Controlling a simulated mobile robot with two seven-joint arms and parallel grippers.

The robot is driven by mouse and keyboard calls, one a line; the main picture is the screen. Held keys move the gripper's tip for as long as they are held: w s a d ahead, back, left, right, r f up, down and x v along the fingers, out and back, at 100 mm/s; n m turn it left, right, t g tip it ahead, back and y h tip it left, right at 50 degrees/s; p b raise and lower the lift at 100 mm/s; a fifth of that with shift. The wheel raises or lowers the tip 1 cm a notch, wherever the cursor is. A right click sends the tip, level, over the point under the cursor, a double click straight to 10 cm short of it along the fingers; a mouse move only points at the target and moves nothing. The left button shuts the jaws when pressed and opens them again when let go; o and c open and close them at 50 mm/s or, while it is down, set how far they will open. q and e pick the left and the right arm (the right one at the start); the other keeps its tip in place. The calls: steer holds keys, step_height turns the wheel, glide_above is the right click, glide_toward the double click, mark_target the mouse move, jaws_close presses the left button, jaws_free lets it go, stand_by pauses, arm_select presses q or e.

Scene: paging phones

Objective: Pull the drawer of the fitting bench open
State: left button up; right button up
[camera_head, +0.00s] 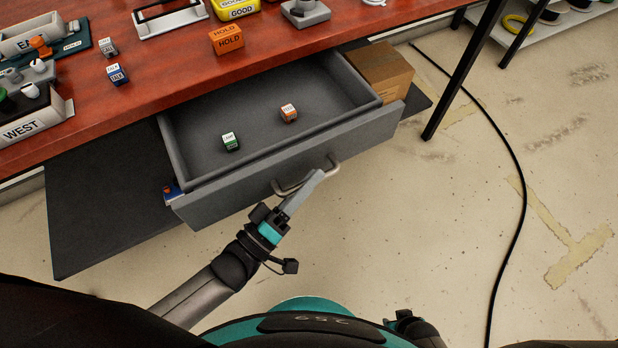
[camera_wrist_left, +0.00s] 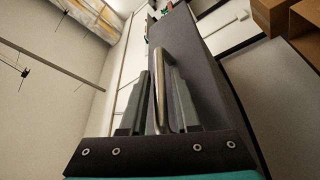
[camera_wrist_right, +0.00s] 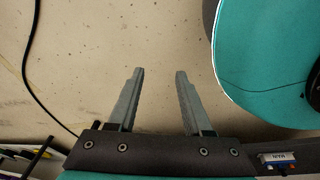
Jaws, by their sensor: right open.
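The drawer (camera_head: 290,165) of the fitting bench (camera_head: 180,70) stands pulled well out, its inside open to view. Two small cubes lie in it, one green and white (camera_head: 230,141), one orange and white (camera_head: 289,112). My left gripper (camera_head: 312,187) is at the metal handle (camera_head: 289,190) on the drawer front. My right gripper (camera_wrist_right: 159,73) is open and empty over the floor.
A cardboard box (camera_head: 380,70) stands right of the drawer. On the bench top are a WEST tray (camera_head: 35,118), an orange HOLD block (camera_head: 227,40), a blue cube (camera_head: 117,75) and a yellow GOOD bin (camera_head: 235,10). A black cable (camera_head: 510,150) crosses the clear floor at right.

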stand_by(0.4)
arm_select(q)
steer(key=shift+s+a+f, duration=0.1)
steer(key=shift+s+a, duration=0.1)
steer(key=shift+s, duration=0.1)
steer(key=v, duration=1.4)
steer(key=shift+s+f+p, duration=0.15)
steer(key=shift+p, duration=0.2)
arm_select(e)
steer(key=shift+s+d+f, duration=0.1)
steer(key=shift+s+d, duration=0.4)
steer(key=shift+d, duration=0.05)
arm_select(q)
steer(key=shift+a, duration=0.1)
arm_select(e)
steer(key=shift+w, duration=0.15)
